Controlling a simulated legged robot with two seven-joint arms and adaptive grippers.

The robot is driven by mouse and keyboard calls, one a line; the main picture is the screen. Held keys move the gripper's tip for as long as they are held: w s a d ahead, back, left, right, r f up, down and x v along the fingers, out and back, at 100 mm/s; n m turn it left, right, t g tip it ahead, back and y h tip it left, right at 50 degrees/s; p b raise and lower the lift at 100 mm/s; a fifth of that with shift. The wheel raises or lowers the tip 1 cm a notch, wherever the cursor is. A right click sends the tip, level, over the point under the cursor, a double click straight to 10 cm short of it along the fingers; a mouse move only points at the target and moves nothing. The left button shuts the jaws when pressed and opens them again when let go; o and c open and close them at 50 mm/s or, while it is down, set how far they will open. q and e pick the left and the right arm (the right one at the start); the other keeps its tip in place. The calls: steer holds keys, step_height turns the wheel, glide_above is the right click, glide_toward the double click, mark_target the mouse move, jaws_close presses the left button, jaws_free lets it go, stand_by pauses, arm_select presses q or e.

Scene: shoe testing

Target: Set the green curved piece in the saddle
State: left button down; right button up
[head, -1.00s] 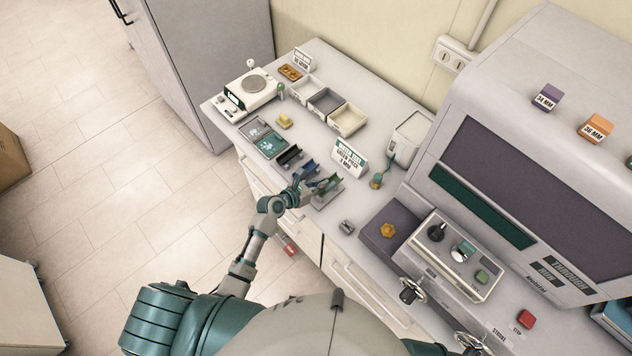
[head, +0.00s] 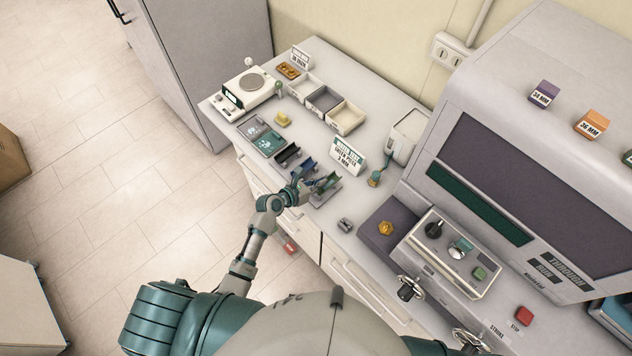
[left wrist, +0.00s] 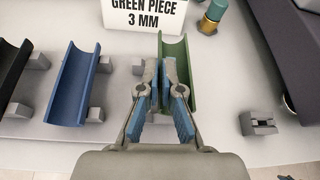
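The green curved piece (left wrist: 176,62) is an open trough in the left wrist view, lying on the counter below the sign. It also shows in the head view (head: 327,185). My left gripper (left wrist: 163,82) is over its left side, one blue-padded finger on each side of the left wall. The gap between the fingertips is narrow; I cannot tell if they press on the wall. A grey block (left wrist: 138,66) stands by the piece's left edge. The fingers hide the near left part of the piece and what supports it. My right gripper is out of view.
A blue trough (left wrist: 73,85) stands among grey blocks to the left, with a black one (left wrist: 10,75) beyond. The "GREEN PIECE 3 MM" sign (head: 347,155) is behind. A small notched grey block (left wrist: 258,122) is to the right. The big machine (head: 500,150) bounds the right side.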

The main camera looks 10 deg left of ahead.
arm_select(q)
steer(key=shift+d+r, duration=0.3)
steer(key=shift+d, duration=0.05)
steer(key=shift+a, duration=0.45)
steer(key=shift+a+f, duration=0.1)
steer(key=shift+a, duration=1)
steer(key=shift+d, duration=0.4)
steer(key=shift+a, duration=0.65)
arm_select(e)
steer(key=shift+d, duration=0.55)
